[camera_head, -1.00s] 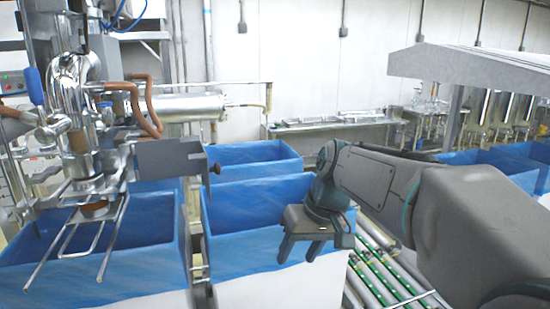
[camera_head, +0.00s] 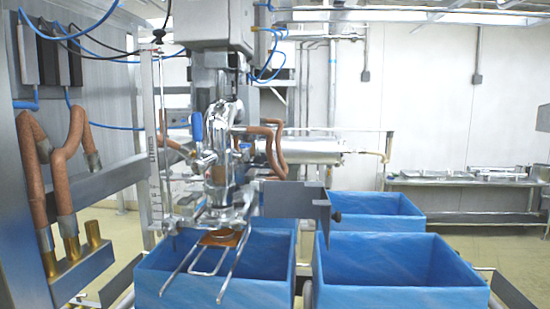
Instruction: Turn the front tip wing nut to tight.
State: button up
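The filling machine (camera_head: 222,140) stands in the middle of the view, with a shiny metal head and a blue handle (camera_head: 197,127). Below its nozzle (camera_head: 218,198) a bent wire frame (camera_head: 205,262) with several prongs reaches forward over a blue-lined box. A grey plate (camera_head: 297,200) sticks out to the right of the nozzle, with a small dark knob (camera_head: 336,217) at its right end. I cannot make out which small part is the front tip wing nut, or how tight it is. My gripper and arm are not in view.
Blue-lined boxes stand below and to the right, among them a front left box (camera_head: 150,285), a front right box (camera_head: 400,298) and a box behind (camera_head: 405,222). A metal cabinet with brown hoses (camera_head: 60,180) is close at left. A steel bench (camera_head: 460,182) lines the back wall.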

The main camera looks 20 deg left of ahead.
aim_at(239, 221)
jog(key=u, duration=1.25)
